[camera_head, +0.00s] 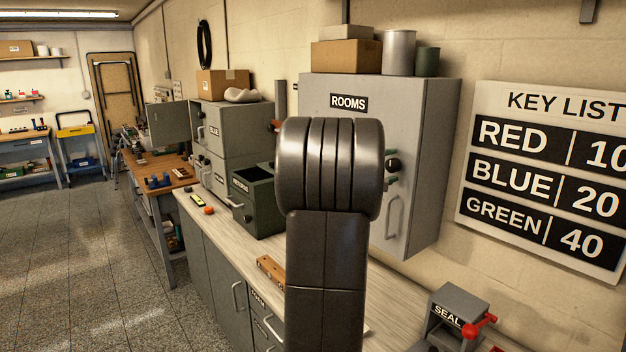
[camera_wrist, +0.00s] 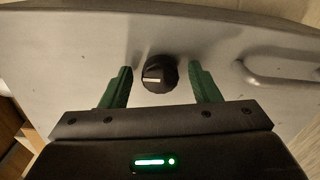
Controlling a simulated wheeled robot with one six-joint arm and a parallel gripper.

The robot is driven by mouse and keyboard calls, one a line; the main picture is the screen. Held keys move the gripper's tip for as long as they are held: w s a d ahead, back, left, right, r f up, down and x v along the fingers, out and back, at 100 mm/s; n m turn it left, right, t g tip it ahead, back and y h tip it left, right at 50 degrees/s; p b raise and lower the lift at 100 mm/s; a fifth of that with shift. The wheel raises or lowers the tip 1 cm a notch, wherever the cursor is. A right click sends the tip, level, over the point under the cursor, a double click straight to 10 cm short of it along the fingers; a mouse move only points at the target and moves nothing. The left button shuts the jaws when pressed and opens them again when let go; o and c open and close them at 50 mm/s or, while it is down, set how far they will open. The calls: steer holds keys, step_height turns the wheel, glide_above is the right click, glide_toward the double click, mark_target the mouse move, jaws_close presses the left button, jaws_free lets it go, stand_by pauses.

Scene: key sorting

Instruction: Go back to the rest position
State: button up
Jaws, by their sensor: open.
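My gripper (camera_wrist: 158,88) shows in the wrist view with its two green fingers apart. A black round knob (camera_wrist: 160,73) on a grey metal door (camera_wrist: 90,45) is seen between and beyond the fingertips; I cannot tell how near it is. The fingers do not appear to touch it. In the head view my dark arm stands upright in front of the grey ROOMS cabinet (camera_head: 433,150) and hides part of its door. The cabinet's knob (camera_head: 393,165) shows just right of my arm.
A wooden counter (camera_head: 330,285) runs below the cabinet. On it stand a dark green bin (camera_head: 255,205) and a grey SEAL press (camera_head: 455,318) with a red handle. A KEY LIST board (camera_head: 550,180) hangs at right. The floor (camera_head: 110,265) at left is clear.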

steer(key=shift+m+p, duration=1.4)
steer(key=shift+m, duration=0.3)
